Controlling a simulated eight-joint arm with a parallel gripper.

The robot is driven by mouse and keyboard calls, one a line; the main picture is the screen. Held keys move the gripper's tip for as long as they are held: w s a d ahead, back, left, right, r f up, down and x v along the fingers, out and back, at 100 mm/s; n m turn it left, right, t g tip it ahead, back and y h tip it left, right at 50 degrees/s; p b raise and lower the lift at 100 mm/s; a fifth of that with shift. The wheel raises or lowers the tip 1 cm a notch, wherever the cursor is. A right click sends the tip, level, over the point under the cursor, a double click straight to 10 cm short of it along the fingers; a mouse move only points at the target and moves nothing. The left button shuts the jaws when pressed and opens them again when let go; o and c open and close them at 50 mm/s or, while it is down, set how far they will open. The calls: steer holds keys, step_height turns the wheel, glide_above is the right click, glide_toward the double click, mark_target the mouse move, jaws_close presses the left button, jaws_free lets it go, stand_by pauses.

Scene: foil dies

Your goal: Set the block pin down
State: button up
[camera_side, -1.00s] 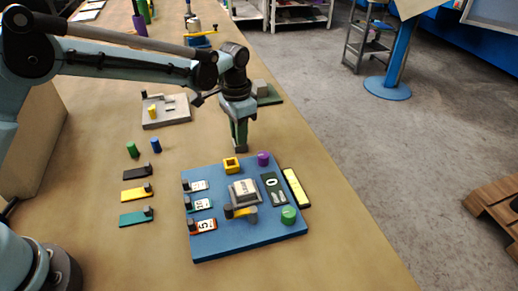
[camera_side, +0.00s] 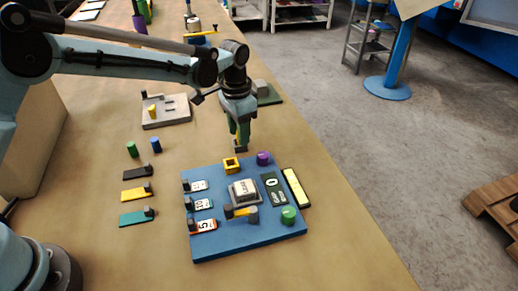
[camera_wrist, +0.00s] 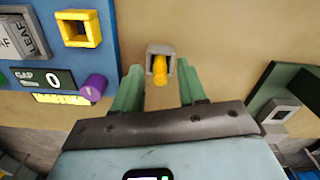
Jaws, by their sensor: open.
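The block pin, a yellow shaft with a square grey block (camera_wrist: 160,52) at its far end, stands between my fingers in the wrist view. In the side view its grey block (camera_side: 241,148) is lowest, at the tabletop just behind the blue board. My gripper (camera_side: 239,138) points down over that spot. In the wrist view my gripper (camera_wrist: 160,82) has its two green fingers spread, one on each side of the yellow shaft, with a gap showing. Whether the block's underside fully touches the table is hard to tell.
The blue board (camera_side: 218,245) lies in front, with a yellow square socket (camera_side: 231,165), a purple knob (camera_side: 263,158) and a green knob (camera_side: 288,215). A grey plate (camera_side: 178,118) lies behind left, a green-based fixture (camera_side: 268,93) behind right. Bare table surrounds the pin.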

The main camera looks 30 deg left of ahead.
step_height(320, 180, up, 12)
steer(key=f, duration=0.1)
steer(key=s+a+r+n+t, duration=0.3)
steer(key=s+a+r, duration=0.2)
steer(key=s+a, duration=0.3)
steer(key=s+a+f+n+t, duration=0.1)
steer(key=s+a+f+t, duration=0.1)
steer(key=s, duration=0.4)
steer(key=s+a+f+n+t, duration=0.2)
steer(key=s+f, duration=0.1)
steer(key=s, duration=0.3)
steer(key=shift+s+f, duration=0.2)
steer(key=shift+s, duration=0.1)
